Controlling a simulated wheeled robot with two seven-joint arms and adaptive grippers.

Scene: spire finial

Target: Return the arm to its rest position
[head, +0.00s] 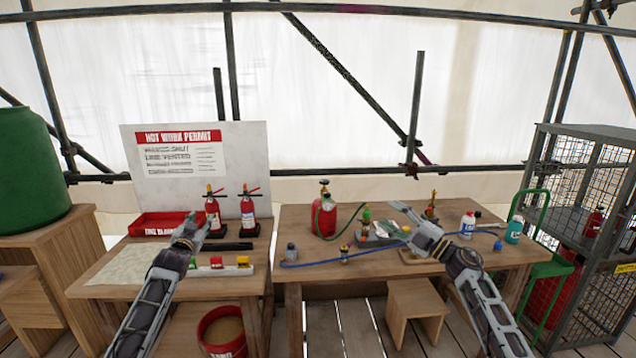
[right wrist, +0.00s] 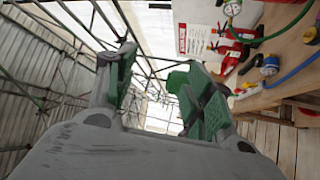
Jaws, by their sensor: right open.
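My right gripper (head: 405,220) is above the right wooden table, over the small items near its middle; its jaws stand apart and nothing shows between them. In the right wrist view the same gripper (right wrist: 160,85) has two green-padded fingers spread with empty air between. My left gripper (head: 190,230) is over the left table, in front of the fire extinguishers. Its fingers are small and overlap the background, so I cannot tell whether it is open or shut.
The right table (head: 330,262) holds a red gas bottle (head: 326,218), a blue hose (head: 312,263), white (head: 467,225) and teal (head: 514,230) bottles. The left table has two extinguishers (head: 247,210) and a red tray (head: 150,226). A wire cage (head: 590,160) stands right, a green drum (head: 30,165) left.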

